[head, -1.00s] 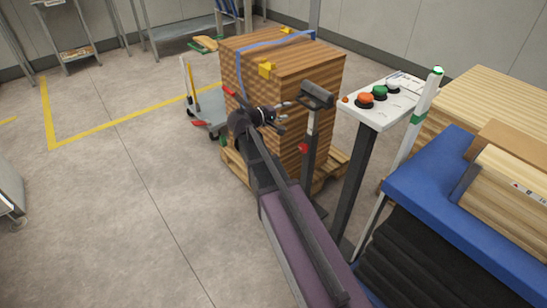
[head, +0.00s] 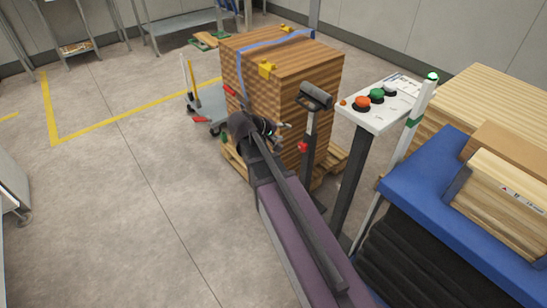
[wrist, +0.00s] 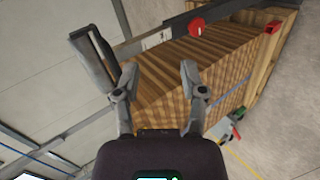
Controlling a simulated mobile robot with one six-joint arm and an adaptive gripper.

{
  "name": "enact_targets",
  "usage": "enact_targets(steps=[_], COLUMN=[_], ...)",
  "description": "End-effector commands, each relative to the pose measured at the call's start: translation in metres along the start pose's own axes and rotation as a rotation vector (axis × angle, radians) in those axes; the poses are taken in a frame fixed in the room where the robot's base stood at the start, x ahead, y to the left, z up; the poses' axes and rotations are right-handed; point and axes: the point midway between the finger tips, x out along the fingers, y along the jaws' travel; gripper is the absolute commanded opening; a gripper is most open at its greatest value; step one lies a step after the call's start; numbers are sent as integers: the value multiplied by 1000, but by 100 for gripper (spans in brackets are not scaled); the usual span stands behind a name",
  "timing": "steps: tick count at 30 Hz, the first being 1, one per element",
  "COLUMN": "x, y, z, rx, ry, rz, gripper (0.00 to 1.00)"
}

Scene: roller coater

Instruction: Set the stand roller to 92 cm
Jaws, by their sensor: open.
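The stand roller (head: 317,95) has a dark roller on top of a grey post, with a red knob (head: 303,147) partway down the post. In the wrist view the post runs sideways across the top, with the red knob (wrist: 197,28) and a pale label (wrist: 157,40) on it. The dark roller (wrist: 127,78) is at the left end of the post, behind the left finger. My gripper (wrist: 137,50) is open and empty, its fingers spread, apart from the knob. In the head view my gripper (head: 281,128) is left of the post, partly hidden by my arm.
A strapped stack of boards (head: 285,75) on a pallet (head: 235,162) stands close behind the stand. A control panel (head: 378,104) on a post is to the right, beside a blue-edged table (head: 430,180). A trolley (head: 207,105) is left of the stack.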

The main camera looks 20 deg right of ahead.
Motion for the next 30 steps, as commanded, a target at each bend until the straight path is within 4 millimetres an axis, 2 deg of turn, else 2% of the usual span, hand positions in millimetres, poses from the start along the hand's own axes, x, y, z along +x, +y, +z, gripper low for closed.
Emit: enact_targets(steps=[14, 30], x=[-19, -56], y=[-20, -42], z=[41, 80], rx=[64, 125], ry=[-57, -115], rz=[-271, -577], gripper=[54, 54])
